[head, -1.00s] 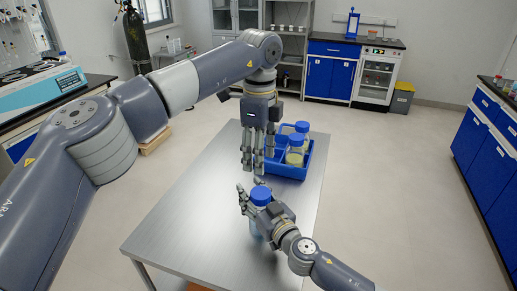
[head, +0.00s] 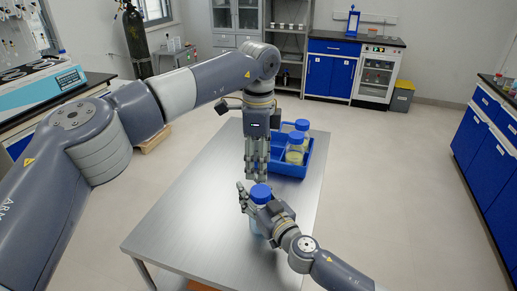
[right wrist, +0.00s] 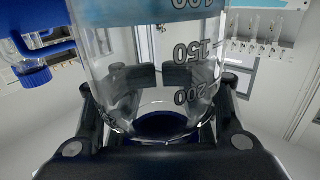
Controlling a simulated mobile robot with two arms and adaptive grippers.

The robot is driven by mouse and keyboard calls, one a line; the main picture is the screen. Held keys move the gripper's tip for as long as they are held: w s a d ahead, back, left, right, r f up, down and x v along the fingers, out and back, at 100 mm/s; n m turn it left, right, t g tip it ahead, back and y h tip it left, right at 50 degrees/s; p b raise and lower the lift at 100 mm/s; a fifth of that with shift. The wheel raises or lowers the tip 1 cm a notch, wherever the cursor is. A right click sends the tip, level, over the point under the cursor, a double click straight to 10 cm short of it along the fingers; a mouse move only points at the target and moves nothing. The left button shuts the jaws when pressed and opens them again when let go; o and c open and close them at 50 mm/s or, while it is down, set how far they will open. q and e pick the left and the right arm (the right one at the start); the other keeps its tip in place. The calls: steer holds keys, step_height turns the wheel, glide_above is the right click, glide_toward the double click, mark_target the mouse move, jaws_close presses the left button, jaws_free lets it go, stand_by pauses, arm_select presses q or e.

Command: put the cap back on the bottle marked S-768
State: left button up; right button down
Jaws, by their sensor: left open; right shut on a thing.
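A clear glass bottle (right wrist: 205,75) with blue liquid and volume marks is held in my right gripper (right wrist: 160,135), which is shut on its body. In the head view the bottle (head: 256,228) stands upright at the table's front half, partly hidden by the hand. A blue cap (head: 260,192) sits at the top of the bottle; whether it is screwed down cannot be told. My left gripper (head: 257,178) is open and empty, pointing down just above the cap, fingertips very near it. The S-768 mark cannot be read.
A blue tray (head: 293,172) with several blue-capped bottles of yellowish liquid (head: 295,155) stands behind, close to my left gripper's right side. The steel table (head: 190,210) is clear left of the bottle. Blue cabinets (head: 495,150) stand far right.

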mark_target(261, 188)
arm_select(q)
step_height(261, 188, down, 8)
steer(key=shift+f, duration=0.15)
stand_by(0.3)
steer(key=c, duration=0.9)
steer(key=shift+o, duration=0.2)
steer(key=m, duration=0.3)
steer(key=shift+w+m, duration=0.1)
steer(key=shift+m, duration=0.2)
steer(key=m, duration=0.5)
steer(key=shift+w+d, duration=0.15)
steer(key=m, duration=0.7)
steer(key=shift+w+d, duration=0.1)
steer(key=shift+d, duration=0.05)
steer(key=o, duration=1.2)
steer(key=shift+c, duration=0.2)
